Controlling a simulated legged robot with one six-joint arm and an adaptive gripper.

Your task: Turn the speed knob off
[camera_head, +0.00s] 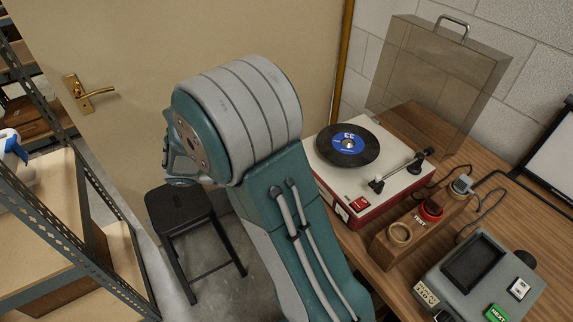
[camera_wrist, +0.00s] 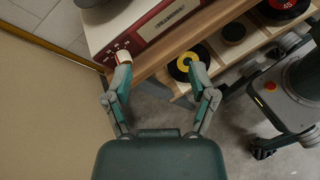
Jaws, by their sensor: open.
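The red and cream record player (camera_head: 372,187) stands on the wooden bench with a black record on its platter. Its red front (camera_wrist: 160,22) fills the top of the wrist view. A small pale knob (camera_wrist: 123,57) sticks out at the left end of that front, apparently the speed knob; its marked setting is too small to read. My gripper (camera_wrist: 158,78) is open and empty, fingers wide apart. In the wrist view the left fingertip overlaps the knob's lower edge; I cannot tell whether they touch. In the head view my arm hides the gripper and knob.
Below the bench, a shelf holds a yellow-labelled record (camera_wrist: 176,69) and a red-labelled one (camera_wrist: 270,8). A clear cover (camera_head: 435,75) stands behind the player. A wooden block with TEST lettering (camera_head: 420,222) and a grey device (camera_head: 440,278) sit right. A black stool (camera_head: 180,208) stands left.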

